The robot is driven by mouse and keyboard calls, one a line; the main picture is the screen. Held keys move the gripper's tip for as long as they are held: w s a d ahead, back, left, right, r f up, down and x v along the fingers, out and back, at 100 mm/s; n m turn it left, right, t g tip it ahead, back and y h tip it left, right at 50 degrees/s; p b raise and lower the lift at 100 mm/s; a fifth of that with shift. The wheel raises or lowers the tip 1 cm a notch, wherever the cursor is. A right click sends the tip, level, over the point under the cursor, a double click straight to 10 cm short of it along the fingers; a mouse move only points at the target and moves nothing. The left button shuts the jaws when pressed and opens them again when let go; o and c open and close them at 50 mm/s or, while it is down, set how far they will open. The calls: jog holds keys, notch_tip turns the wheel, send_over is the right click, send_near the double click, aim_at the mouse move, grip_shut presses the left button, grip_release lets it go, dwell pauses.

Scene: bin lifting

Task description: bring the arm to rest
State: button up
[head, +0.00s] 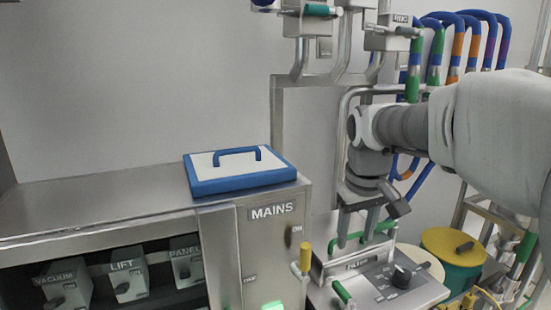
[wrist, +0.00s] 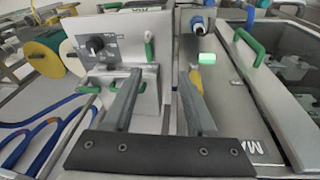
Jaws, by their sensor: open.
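My gripper (head: 358,228) hangs from my arm on the right side of the head view and points down. It is in front of the green bar handle (head: 381,228) at the back of the control panel (head: 375,288). I cannot tell whether the fingers touch that handle. In the wrist view my gripper (wrist: 158,82) has its two dark fingers spread apart, and I see nothing held between them. The control panel (wrist: 113,108), with its black knob (wrist: 96,46), is beyond the left finger.
The MAINS cabinet (head: 270,235) stands left of my gripper, with a blue-edged lid (head: 240,182) on top. A yellow-topped handle (head: 305,256) and a lit green button (head: 272,305) are near it. A green drum with yellow top (head: 452,246) and coloured pipes (head: 455,55) are at right.

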jog(key=s+a+f+m+t, duration=0.1)
jog(key=s+f+m+t, duration=0.1)
jog(key=s, duration=1.7)
jog(key=shift+s+f+m+t+y, duration=0.15)
jog(key=shift+f+m+t+y, duration=0.15)
jog(key=shift+m+t, duration=0.25)
